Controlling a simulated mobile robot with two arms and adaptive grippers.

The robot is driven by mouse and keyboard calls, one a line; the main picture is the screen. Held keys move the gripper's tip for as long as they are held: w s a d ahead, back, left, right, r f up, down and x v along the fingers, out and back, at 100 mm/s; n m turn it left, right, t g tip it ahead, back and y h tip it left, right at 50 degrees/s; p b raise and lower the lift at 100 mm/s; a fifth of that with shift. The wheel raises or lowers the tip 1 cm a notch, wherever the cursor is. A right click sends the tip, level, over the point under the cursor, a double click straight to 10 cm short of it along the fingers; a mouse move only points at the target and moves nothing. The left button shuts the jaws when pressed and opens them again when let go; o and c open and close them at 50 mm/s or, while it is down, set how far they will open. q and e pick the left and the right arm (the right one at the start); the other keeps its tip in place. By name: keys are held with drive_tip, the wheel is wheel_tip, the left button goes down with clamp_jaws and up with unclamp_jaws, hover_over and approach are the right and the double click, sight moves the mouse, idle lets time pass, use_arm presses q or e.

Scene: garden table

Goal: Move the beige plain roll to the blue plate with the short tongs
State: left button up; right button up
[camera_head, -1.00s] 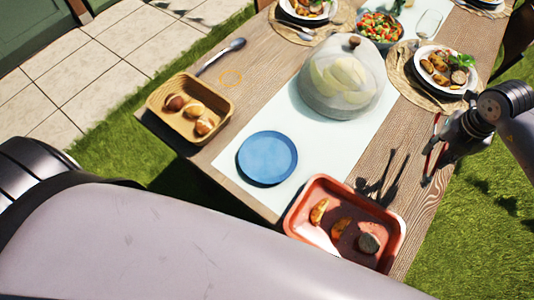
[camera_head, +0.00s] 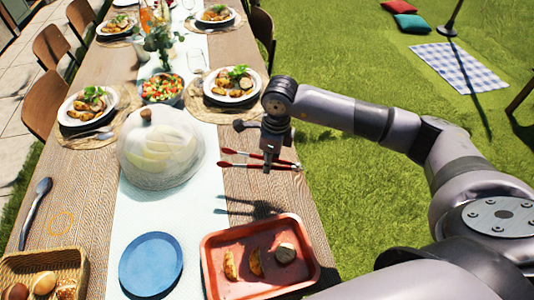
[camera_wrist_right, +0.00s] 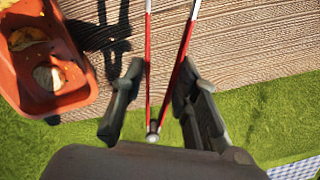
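A wicker basket (camera_head: 77,262) at the lower left holds several rolls, cut off by the frame edge. A smooth beige roll (camera_head: 43,283) lies among darker or striped ones. The blue plate (camera_head: 151,263) is empty on the pale runner. My left gripper is out of view.
The red tray (camera_head: 210,270) with potato wedges and a dark-rimmed round piece stands right of the plate. A domed cover (camera_head: 160,150) stands behind the plate. A spoon (camera_head: 36,212) and a thin orange ring (camera_head: 61,222) lie on the left tabletop. Set plates fill the far end.

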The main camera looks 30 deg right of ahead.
drive_tip(key=s+a+n+g, duration=0.1)
drive_tip(key=s+n, duration=0.2)
drive_tip(key=n, duration=1)
drive_tip(key=s+a+f+n+g, duration=0.1)
drive_tip(key=s+n, duration=0.3)
drive_tip(key=n, duration=0.9)
drive_tip(key=shift+a+f+h, duration=0.3)
drive_tip(key=shift+a+h, duration=0.1)
drive_tip(key=shift+a, duration=0.4)
drive_tip(key=shift+s, duration=0.1)
